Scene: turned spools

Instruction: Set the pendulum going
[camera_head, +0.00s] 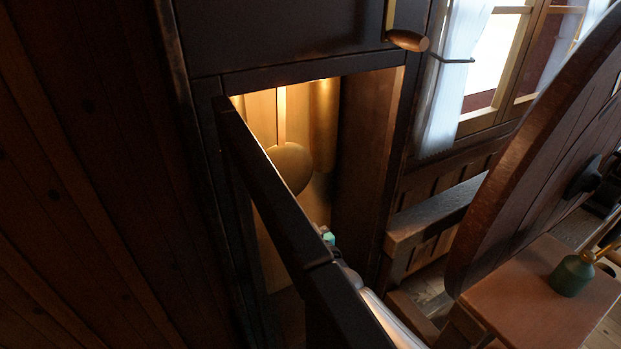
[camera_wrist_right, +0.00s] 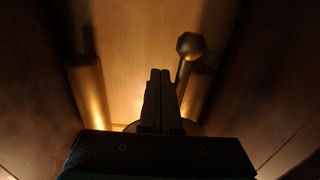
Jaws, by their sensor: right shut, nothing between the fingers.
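The pendulum shows in the head view as a round brass bob (camera_head: 290,168) on a flat pale rod (camera_head: 282,112) inside the lit clock case. The dark case door (camera_head: 275,200) stands open and crosses in front of the bob's left edge. In the right wrist view my right gripper (camera_wrist_right: 160,72) is shut and empty, inside the case. The curved edge behind its base may be the bob, mostly hidden. Beside the fingertips, on the right, is a faceted knob (camera_wrist_right: 190,45) on a thin stem; I cannot tell whether they touch. My left gripper is out of view.
Brass cylinder weights hang in the case, one at left (camera_wrist_right: 86,88) and one at right (camera_wrist_right: 197,92); the right one also shows in the head view (camera_head: 325,125). Case walls close in on both sides. A green bottle (camera_head: 571,275) stands on a wooden surface (camera_head: 530,310) at right.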

